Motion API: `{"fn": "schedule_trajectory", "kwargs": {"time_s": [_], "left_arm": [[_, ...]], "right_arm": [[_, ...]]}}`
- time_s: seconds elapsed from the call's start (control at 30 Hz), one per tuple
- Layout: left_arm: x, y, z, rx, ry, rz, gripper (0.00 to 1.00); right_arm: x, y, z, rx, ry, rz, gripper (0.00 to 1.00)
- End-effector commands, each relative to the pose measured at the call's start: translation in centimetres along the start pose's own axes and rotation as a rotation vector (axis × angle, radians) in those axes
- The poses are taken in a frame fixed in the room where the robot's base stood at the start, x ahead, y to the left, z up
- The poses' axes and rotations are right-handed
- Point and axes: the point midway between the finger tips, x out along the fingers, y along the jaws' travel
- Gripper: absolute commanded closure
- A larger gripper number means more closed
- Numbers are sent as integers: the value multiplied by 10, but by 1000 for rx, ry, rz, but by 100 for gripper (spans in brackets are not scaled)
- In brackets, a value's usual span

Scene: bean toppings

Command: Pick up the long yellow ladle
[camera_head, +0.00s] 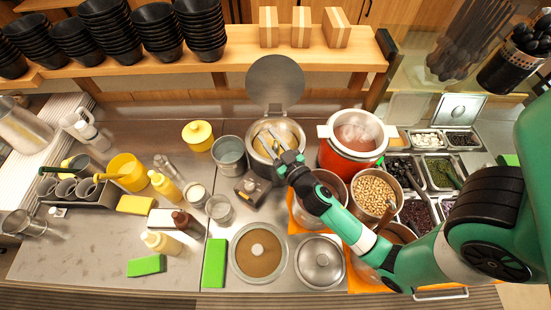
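A long yellow handle, which looks like the ladle's (108,177), lies at the left, beside a yellow pot and above a rack of grey cups. Its far end is hard to make out. My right gripper (267,138) reaches in from the right and is over a round steel pot (250,150) with yellowish contents and its lid raised. Its fingers look spread, with nothing clearly between them. The gripper is well to the right of the yellow handle. My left gripper is not in view.
A yellow pot (128,168), yellow bottles (163,184) and a cup rack (70,188) crowd the left counter. A red cooker (349,148) and a bean container (375,192) stand near my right arm. A wooden shelf (300,52) with black bowls runs along the back.

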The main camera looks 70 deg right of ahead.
Motion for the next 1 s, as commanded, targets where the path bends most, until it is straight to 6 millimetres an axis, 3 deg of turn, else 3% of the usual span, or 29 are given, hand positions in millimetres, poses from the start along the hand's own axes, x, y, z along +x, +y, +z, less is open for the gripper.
{"fn": "schedule_trajectory", "kwargs": {"time_s": [0.03, 0.1, 0.13, 0.57, 1.0], "left_arm": [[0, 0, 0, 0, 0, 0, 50], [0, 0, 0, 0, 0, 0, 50], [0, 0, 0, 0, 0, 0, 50], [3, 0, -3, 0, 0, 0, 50], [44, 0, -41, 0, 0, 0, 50]], "right_arm": [[0, 0, 0, 0, 0, 0, 86], [0, 0, 0, 0, 0, 0, 98], [0, 0, 0, 0, 0, 0, 100], [0, 0, -6, 1, 2, 0, 100], [0, 11, -93, 1, 3, 1, 100]]}}
